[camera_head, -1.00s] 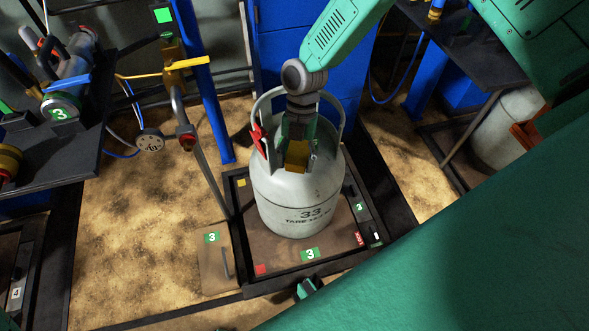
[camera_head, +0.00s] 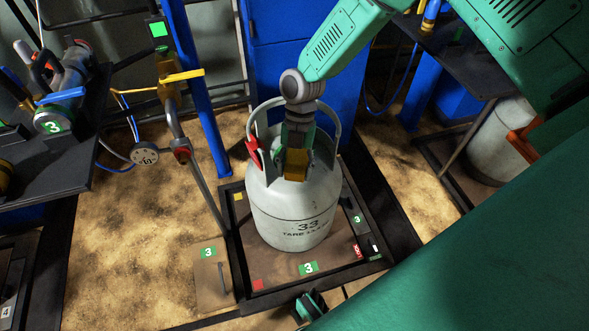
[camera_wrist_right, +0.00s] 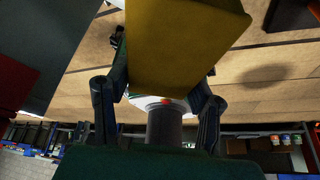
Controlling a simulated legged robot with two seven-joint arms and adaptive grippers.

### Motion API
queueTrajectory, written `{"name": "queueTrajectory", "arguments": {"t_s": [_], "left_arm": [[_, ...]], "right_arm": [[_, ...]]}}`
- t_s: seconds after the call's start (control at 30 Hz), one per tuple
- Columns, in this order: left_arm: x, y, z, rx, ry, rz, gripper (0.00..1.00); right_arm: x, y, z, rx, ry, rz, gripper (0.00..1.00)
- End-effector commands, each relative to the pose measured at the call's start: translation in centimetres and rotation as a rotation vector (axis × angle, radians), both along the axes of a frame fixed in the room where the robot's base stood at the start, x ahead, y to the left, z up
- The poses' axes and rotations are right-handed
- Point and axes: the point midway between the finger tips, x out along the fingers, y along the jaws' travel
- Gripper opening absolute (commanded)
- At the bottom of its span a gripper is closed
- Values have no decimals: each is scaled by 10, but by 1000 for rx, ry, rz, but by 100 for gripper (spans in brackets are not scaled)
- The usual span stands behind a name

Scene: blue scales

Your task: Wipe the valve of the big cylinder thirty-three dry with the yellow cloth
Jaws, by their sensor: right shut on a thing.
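The big grey cylinder (camera_head: 295,213), marked 33, stands upright on the scale, with an open collar handle around its top. My right gripper (camera_head: 297,150) points down inside the collar. It is shut on the yellow cloth (camera_head: 295,166), which hangs at the cylinder's top. The cloth fills the upper middle of the right wrist view (camera_wrist_right: 185,40), between the fingers of my right gripper (camera_wrist_right: 160,95). The valve is hidden behind the gripper and cloth, so I cannot tell whether they touch.
A red part (camera_head: 252,152) sits at the collar's left side. The scale (camera_head: 283,278) has a dark raised rim and green 3 labels. A hose with a gauge (camera_head: 145,154) stands to the left, beside a blue post (camera_head: 197,90). A dark shelf (camera_head: 75,165) is further left.

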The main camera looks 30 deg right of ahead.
Motion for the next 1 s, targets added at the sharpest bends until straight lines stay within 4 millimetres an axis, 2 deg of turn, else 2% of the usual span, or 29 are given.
{"name": "queueTrajectory", "arguments": {"t_s": [0.03,0.3,0.8,1.0], "left_arm": [[0,0,0,0,0,0,31],[0,0,0,0,0,0,31],[0,0,8,0,0,0,31],[0,0,6,0,0,0,31]], "right_arm": [[9,-4,2,-4,-22,-8,14],[9,-4,2,-5,-22,-8,14],[-8,10,2,-3,-15,-4,14],[-6,8,0,-2,-12,-4,14]]}}
